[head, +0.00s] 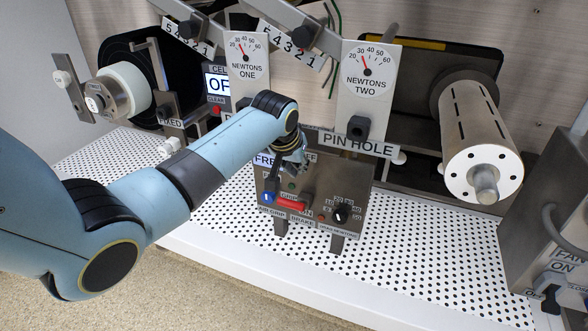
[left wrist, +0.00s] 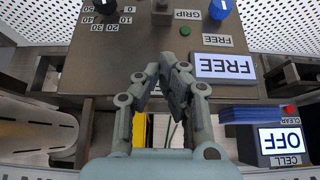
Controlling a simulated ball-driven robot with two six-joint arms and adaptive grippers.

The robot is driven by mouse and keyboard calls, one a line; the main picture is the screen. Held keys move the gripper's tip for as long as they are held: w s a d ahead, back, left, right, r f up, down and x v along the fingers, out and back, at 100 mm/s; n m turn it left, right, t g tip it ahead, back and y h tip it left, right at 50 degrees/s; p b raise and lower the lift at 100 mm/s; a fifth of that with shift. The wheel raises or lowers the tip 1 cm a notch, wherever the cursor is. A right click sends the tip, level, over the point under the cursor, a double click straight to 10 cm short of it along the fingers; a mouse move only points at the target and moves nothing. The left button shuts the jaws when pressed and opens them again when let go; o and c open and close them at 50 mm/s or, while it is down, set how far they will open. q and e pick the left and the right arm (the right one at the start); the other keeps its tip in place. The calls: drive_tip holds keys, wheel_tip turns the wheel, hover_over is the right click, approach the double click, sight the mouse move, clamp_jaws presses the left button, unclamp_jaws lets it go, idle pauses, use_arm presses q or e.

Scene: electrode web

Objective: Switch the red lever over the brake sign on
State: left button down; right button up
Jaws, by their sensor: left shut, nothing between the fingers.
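The red lever (head: 291,203) is on the front of the metal control box (head: 350,185), just above the BRAKE sign (head: 301,219). Its handle points sideways in the head view. My left gripper (head: 292,160) is above the lever at the box's upper edge, apart from it. In the left wrist view, my left gripper (left wrist: 172,78) has its fingers together and empty, in front of the box panel. The red lever cannot be made out in that view. The gripper covers part of the box's top labels in the head view. My right gripper is not in view.
A blue knob (head: 267,198) and a black dial (head: 340,213) flank the lever. The lit FREE display (left wrist: 225,65) is close to my fingers. Two gauges (head: 246,60) (head: 368,72) hang above. A roller (head: 480,145) stands right. The perforated deck (head: 430,260) is clear in front.

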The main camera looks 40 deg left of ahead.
sight(297, 205)
use_arm(q)
drive_tip(key=b+x, duration=0.1)
drive_tip(key=x, duration=0.1)
drive_tip(key=b+x, duration=0.1)
drive_tip(key=x, duration=0.2)
drive_tip(key=b+x, duration=0.1)
drive_tip(key=x, duration=0.1)
drive_tip(key=shift+s+f+b, duration=0.15)
drive_tip(key=shift+f+b, duration=0.15)
drive_tip(key=shift+f, duration=0.2)
drive_tip(key=shift+s+d+r, duration=0.1)
drive_tip(key=shift+s+d, duration=0.1)
drive_tip(key=shift+s, duration=0.4)
drive_tip(key=shift+s+d+r, duration=0.1)
drive_tip(key=shift+s+d, duration=0.05)
drive_tip(key=shift+s, duration=0.5)
drive_tip(key=shift+s+d, duration=0.15)
drive_tip(key=shift+s, duration=0.4)
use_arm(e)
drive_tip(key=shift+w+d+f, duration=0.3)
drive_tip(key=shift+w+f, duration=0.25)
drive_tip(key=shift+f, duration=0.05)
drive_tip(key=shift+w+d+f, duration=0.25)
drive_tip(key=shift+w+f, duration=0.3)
use_arm(q)
drive_tip(key=shift+s+f+p, duration=0.1)
drive_tip(key=shift+p, duration=0.2)
